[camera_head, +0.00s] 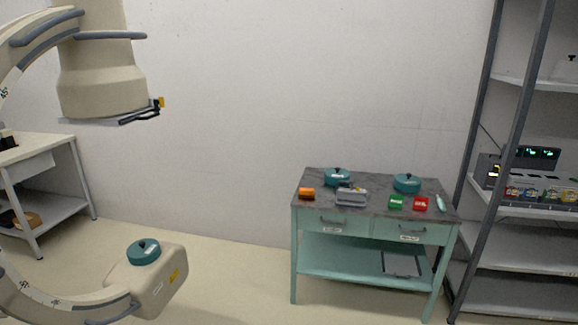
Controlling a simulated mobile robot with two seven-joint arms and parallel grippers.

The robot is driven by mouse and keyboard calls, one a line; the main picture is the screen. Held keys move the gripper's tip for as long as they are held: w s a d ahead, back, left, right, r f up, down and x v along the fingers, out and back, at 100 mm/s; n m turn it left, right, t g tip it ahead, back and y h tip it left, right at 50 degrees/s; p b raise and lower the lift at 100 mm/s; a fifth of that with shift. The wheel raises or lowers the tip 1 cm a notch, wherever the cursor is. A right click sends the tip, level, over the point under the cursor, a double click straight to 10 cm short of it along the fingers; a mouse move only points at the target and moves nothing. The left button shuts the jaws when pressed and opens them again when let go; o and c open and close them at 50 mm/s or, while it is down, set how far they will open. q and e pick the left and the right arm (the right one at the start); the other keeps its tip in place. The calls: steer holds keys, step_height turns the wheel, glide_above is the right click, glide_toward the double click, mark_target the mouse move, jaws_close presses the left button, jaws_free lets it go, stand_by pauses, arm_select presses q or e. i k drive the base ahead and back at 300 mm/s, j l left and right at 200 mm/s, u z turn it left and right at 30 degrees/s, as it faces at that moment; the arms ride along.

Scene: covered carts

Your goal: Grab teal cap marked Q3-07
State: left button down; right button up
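Three round teal caps with dark knobs are in the head view. One teal cap (336,178) sits at the back left of the cart top. A second teal cap (407,184) sits at the back right of the same top. A third teal cap (144,254) rests on the beige lower housing of a C-shaped machine at the lower left. Pale labels show on the caps, but the markings are too small to read, so I cannot tell which is Q3-07. Neither of my grippers is in view.
A metal shelf rack (490,150) stands right. The C-shaped machine (100,85) fills the left. Floor between is clear.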

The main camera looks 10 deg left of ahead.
mark_target(143, 252)
steer(key=i+u, duration=0.45)
steer(key=i, duration=0.25)
steer(key=i+l+u, duration=0.2)
steer(key=i+u, duration=0.25)
steer(key=i, duration=0.25)
steer(key=i+j+u, duration=0.1)
steer(key=i+u, duration=0.2)
steer(key=u, duration=0.2)
steer(key=i+u, duration=0.45)
steer(key=i+l+u, duration=0.15)
steer(key=u, duration=0.35)
steer(key=i+l+u, duration=0.2)
steer(key=i+u, duration=0.2)
steer(key=i, duration=0.1)
